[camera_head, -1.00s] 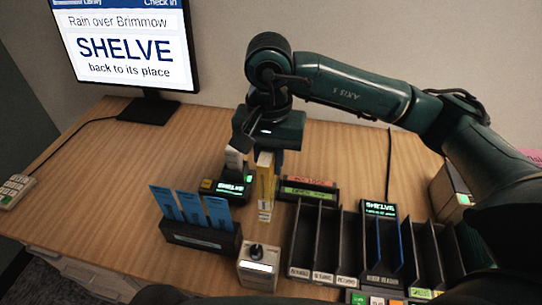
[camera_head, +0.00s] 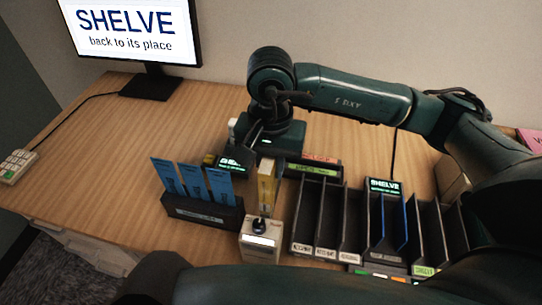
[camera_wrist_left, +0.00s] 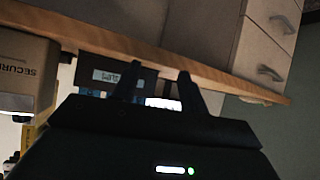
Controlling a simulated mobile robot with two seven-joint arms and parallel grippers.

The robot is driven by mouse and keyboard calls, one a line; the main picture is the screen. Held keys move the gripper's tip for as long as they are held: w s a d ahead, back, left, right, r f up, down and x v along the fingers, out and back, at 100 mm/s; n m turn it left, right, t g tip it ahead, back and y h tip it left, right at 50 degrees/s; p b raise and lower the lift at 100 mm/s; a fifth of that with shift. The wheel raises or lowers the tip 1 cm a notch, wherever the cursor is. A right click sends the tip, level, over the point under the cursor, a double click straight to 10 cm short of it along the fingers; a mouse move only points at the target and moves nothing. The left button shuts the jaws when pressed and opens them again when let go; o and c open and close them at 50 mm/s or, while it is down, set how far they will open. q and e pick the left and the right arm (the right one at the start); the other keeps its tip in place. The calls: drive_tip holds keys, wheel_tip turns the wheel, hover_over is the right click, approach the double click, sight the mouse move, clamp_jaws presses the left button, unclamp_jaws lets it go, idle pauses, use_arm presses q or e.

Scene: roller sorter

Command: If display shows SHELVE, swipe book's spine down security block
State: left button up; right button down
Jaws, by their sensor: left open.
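The display (camera_head: 130,30) reads SHELVE, back to its place. My right gripper (camera_head: 267,150) is above the table, with its fingers mostly hidden. It holds a yellow-and-white book (camera_head: 266,188) upright beneath it. In the left wrist view a box lettered SECURI (camera_wrist_left: 25,72) shows at the left. My left gripper (camera_wrist_left: 160,75) is open and empty; its fingertips are outside the head view.
A holder (camera_head: 203,212) with several blue cards stands left of the block. Dark sorter bins (camera_head: 325,220) fill the right front, with a small screen (camera_head: 384,186) reading SHELVE. A keypad (camera_head: 15,165) lies at the far left. The table's left middle is clear.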

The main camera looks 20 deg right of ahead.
wheel_tip(320, 180, down, 4)
drive_tip(key=b, duration=0.2)
drive_tip(key=shift+f+b, duration=0.1)
drive_tip(key=shift+b, duration=0.2)
drive_tip(key=shift+f+b, duration=0.45)
drive_tip(key=shift+b, duration=0.2)
drive_tip(key=shift+f+b, duration=0.3)
drive_tip(key=shift+b, duration=0.1)
use_arm(q)
drive_tip(key=shift+w+d+f+t+h, duration=0.15)
drive_tip(key=shift+d+f+t+h, duration=0.2)
drive_tip(key=shift+d+f, duration=0.55)
drive_tip(key=shift+a+f, duration=0.1)
drive_tip(key=shift+a, duration=0.15)
drive_tip(key=shift+w, duration=0.1)
